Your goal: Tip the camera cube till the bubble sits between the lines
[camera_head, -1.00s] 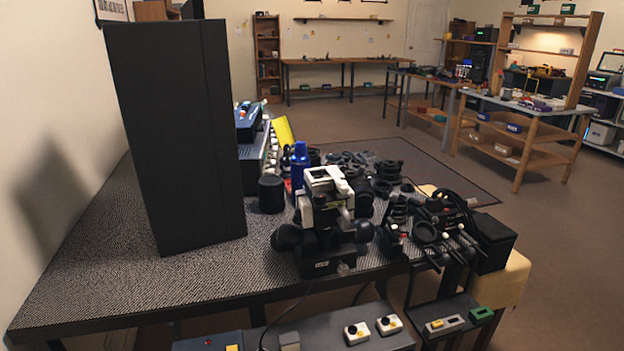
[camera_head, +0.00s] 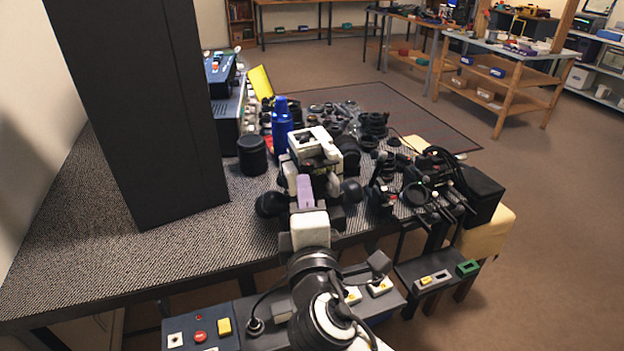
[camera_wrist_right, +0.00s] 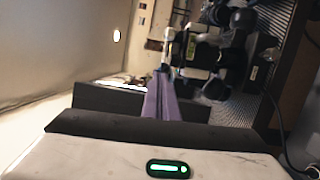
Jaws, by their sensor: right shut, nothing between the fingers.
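The camera cube (camera_head: 316,146) looks like a white, square-topped block with a dark opening. It sits on a black mount with round dark knobs on both sides, near the table's front edge. My right gripper (camera_head: 304,182) is in front of the cube, its purple fingers shut with nothing between them. In the right wrist view the shut fingers (camera_wrist_right: 160,90) point at the white and black assembly (camera_wrist_right: 195,50). A small yellow-green strip (camera_wrist_right: 190,47) shows on it, too small to read a bubble. Whether the fingertips touch the assembly I cannot tell. My left gripper is out of view.
A tall black panel (camera_head: 135,110) stands on the left of the table (camera_head: 90,235). A blue bottle (camera_head: 281,125) and a black cylinder (camera_head: 251,155) stand behind and left of the cube. Black clamps and rings crowd the right. A control panel (camera_head: 255,318) lies below the front edge.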

